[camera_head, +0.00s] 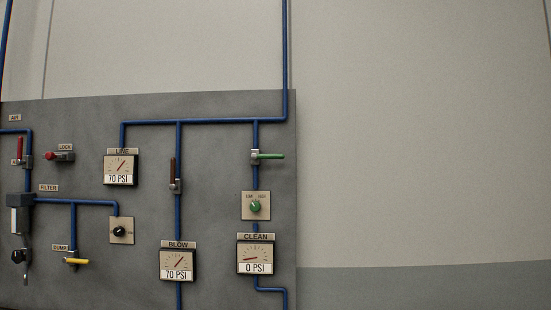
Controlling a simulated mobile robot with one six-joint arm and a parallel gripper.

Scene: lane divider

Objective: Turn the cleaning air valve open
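The cleaning air valve (255,156) sits on the right-hand blue pipe, above the CLEAN gauge. Its green handle (271,156) points right, level and crosswise to the vertical pipe. Below it is a small panel with a green knob (255,206) marked LOW and HIGH. The CLEAN gauge (255,258) reads 0 PSI. My gripper is not in view.
The grey board also carries a LINE gauge (120,169) and a BLOW gauge (178,264), both at 70 PSI. A brown-handled valve (174,174), a yellow dump handle (76,261) and a red lock knob (51,156) stick out nearby. Bare wall lies right.

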